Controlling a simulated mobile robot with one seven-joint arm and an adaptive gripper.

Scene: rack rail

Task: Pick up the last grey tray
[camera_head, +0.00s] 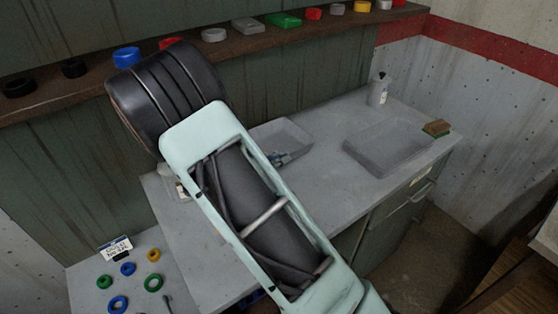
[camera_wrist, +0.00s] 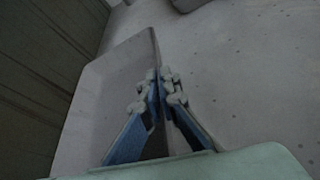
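A shallow grey tray (camera_head: 290,130) sits on the grey counter behind my arm in the head view. In the wrist view the tray (camera_wrist: 105,90) fills the left and middle, with one wall running up between my fingers. My gripper (camera_wrist: 159,78) has its blue-sided fingers close together, one on each side of that wall, and looks shut on it. In the head view my gripper (camera_head: 280,158) shows only as a small part at the tray, mostly hidden by my arm. I see no clear gap under the tray.
A shelf (camera_head: 180,75) with coloured items runs along the wall. Coloured rings (camera_head: 153,283) lie at lower left.

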